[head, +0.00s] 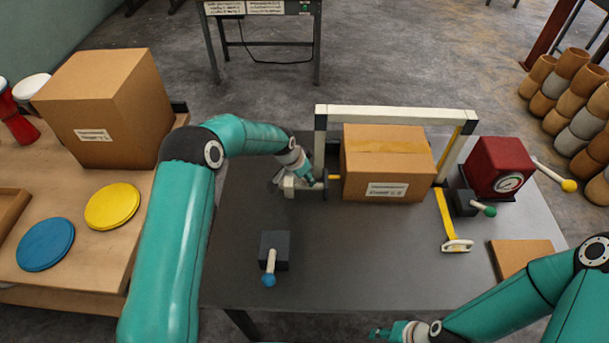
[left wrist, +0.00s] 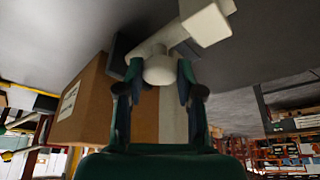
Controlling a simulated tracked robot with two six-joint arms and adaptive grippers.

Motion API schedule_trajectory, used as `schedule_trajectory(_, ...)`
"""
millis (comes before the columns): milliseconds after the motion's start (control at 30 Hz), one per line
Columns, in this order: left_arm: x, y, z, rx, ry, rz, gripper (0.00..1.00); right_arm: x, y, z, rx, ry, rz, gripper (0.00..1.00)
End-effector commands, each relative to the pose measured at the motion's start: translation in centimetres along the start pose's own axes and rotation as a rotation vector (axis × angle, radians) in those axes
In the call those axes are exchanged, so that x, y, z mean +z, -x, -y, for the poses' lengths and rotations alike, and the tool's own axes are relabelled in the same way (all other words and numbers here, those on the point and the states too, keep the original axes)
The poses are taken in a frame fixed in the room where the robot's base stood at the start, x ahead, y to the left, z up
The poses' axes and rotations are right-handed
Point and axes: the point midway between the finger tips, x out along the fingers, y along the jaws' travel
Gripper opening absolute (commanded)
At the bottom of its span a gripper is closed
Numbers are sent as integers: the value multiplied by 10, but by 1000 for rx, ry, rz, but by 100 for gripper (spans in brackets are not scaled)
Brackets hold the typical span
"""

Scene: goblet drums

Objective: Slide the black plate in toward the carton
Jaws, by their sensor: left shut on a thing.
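The brown carton (head: 387,165) stands upright on the dark table under a white frame. The black plate (head: 331,188) stands close to the carton's left side, partly hidden by my left gripper and the frame post; I cannot tell whether it touches the carton. In the left wrist view the plate (left wrist: 120,58) shows as a dark piece beside the carton (left wrist: 85,108). My left gripper (head: 303,180) is shut on a white handle (left wrist: 160,68), which sits by the plate. My right gripper (head: 390,332) is at the bottom edge, apart from everything; its jaws are unclear.
The white frame (head: 395,113) spans over the carton. A blue-knobbed lever block (head: 274,245) stands at front left. A green-knobbed lever (head: 468,204), a yellow arm (head: 446,220) and a red gauge box (head: 494,166) are right of the carton. The table's front middle is clear.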

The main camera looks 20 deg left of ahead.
Motion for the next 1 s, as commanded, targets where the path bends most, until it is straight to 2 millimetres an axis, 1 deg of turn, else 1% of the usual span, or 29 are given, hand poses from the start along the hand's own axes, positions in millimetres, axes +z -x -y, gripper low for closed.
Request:
schedule_trajectory(133,-4,-4,-4,1,-2,-1,0,0,-5,-2,0,0,0,40)
schedule_trajectory(300,-23,-14,-26,1,-7,-5,0,0,-22,-8,0,0,0,40)
schedule_trajectory(367,-28,-15,-31,1,-6,-4,0,0,-26,-9,0,0,0,40)
schedule_trajectory(467,-34,-14,-36,1,-3,-5,0,0,-26,-10,0,0,0,40)
schedule_trajectory(700,-35,-13,-38,3,-3,-5,0,0,-25,-9,0,0,0,40)
schedule_trajectory(733,-35,-13,-38,3,-3,-5,41,0,-25,-9,0,0,0,40)
schedule_trajectory(833,-34,-13,-38,3,-3,-4,58,0,-25,-9,0,0,0,40)
schedule_trajectory(867,-34,-13,-37,3,-3,-4,61,0,-25,-9,0,0,0,40)
schedule_trajectory(1000,-33,-13,-36,2,-2,-3,61,0,-25,-9,0,0,0,40)
